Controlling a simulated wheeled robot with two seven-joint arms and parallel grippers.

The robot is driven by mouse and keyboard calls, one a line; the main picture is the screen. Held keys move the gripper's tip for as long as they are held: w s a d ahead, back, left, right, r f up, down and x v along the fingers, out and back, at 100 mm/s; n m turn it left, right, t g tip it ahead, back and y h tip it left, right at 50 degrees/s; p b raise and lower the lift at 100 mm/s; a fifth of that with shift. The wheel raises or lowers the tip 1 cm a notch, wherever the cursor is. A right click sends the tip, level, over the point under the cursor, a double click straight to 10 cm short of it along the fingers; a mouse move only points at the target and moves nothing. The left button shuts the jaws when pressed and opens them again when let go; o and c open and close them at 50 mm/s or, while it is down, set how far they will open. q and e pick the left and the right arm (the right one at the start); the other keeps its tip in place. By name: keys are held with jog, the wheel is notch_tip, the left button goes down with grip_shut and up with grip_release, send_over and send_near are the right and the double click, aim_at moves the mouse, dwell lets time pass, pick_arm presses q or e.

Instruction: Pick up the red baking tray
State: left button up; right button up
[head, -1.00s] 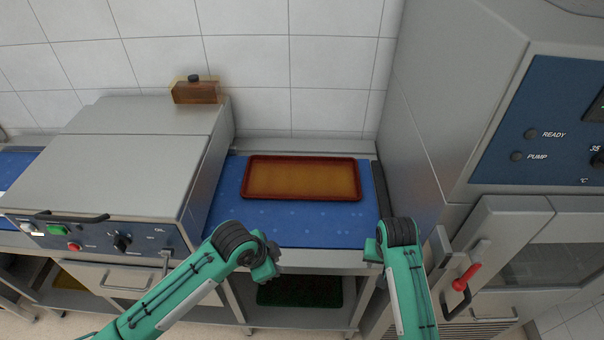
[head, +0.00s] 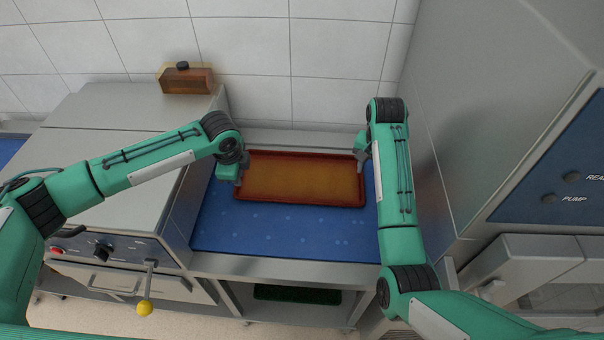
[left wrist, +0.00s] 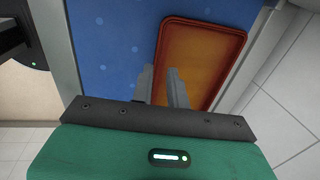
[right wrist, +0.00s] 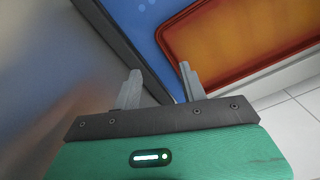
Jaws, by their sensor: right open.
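The red baking tray (head: 300,199), with an orange-brown inside, lies flat on the blue worktop (head: 285,232). My left gripper (head: 240,172) is at the tray's left end. In the left wrist view, its fingers (left wrist: 160,78) stand a small gap apart, one over the tray and one over the blue; whether they grip the rim is unclear. My right gripper (head: 362,152) is at the tray's back right corner. In the right wrist view, its open fingers (right wrist: 158,80) are wide apart and empty; one overlaps the tray's rim (right wrist: 182,62).
A steel oven unit (head: 115,125) stands left of the worktop, with an amber box (head: 187,80) on it. A tall steel cabinet (head: 470,110) stands close on the right. A tiled wall (head: 300,60) closes the back. The front of the blue worktop is clear.

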aim_at(247, 198)
pick_arm(q)
jog(key=f, duration=0.4)
jog(key=w+f, duration=0.1)
jog(key=f, duration=0.4)
jog(key=w+f, duration=0.1)
jog(key=f, duration=0.3)
jog(key=shift+w+d+f, duration=0.1)
jog(key=shift+w+f, duration=0.15)
jog(key=shift+f, duration=0.1)
pick_arm(e)
notch_tip(247, 198, down, 14)
jog(key=shift+r, duration=0.1)
pick_arm(q)
jog(key=shift+c, duration=0.3)
pick_arm(e)
jog(key=shift+c, duration=0.2)
pick_arm(q)
grip_shut()
pick_arm(e)
jog(key=c, duration=0.3)
grip_shut()
